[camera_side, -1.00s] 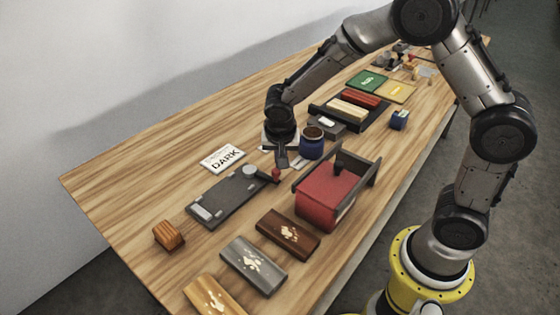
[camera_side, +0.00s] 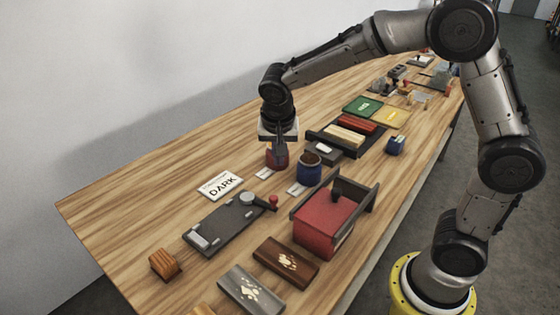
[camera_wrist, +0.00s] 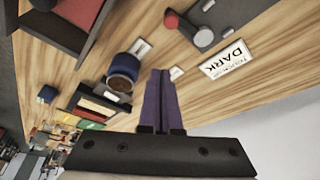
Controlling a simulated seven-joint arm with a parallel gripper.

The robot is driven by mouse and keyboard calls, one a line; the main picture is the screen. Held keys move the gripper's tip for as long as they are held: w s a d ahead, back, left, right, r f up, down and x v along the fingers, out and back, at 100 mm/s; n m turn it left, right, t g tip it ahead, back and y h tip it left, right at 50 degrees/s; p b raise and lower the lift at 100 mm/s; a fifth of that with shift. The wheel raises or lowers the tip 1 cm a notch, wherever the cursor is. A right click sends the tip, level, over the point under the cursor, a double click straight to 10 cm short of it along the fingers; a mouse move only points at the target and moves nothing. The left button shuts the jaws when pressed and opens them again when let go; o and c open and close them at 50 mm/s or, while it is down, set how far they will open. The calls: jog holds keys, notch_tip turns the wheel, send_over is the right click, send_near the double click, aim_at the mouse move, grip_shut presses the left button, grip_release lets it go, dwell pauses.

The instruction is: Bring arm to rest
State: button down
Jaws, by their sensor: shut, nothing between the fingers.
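A "DARK" card (camera_side: 220,186), a dark plate with a red knob (camera_side: 225,220) and a red box-like stand (camera_side: 323,225) lie nearer the camera. A tray of coloured blocks (camera_side: 325,140) is behind. Bare table lies at left.

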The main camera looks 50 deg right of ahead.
jog(key=s+d+r+t, duration=0.2)
jog(key=s+r+t, duration=0.1)
jog(key=s+r, duration=0.7)
jog(key=s+a+f+n+y, duration=0.2)
jog(key=s+a+n+y, duration=0.1)
jog(key=s+n, duration=0.7)
jog(key=s, duration=0.4)
jog(key=shift+s+f+n, duration=0.15)
jog(key=shift+s+n, duration=0.05)
jog(key=shift+n, duration=0.1)
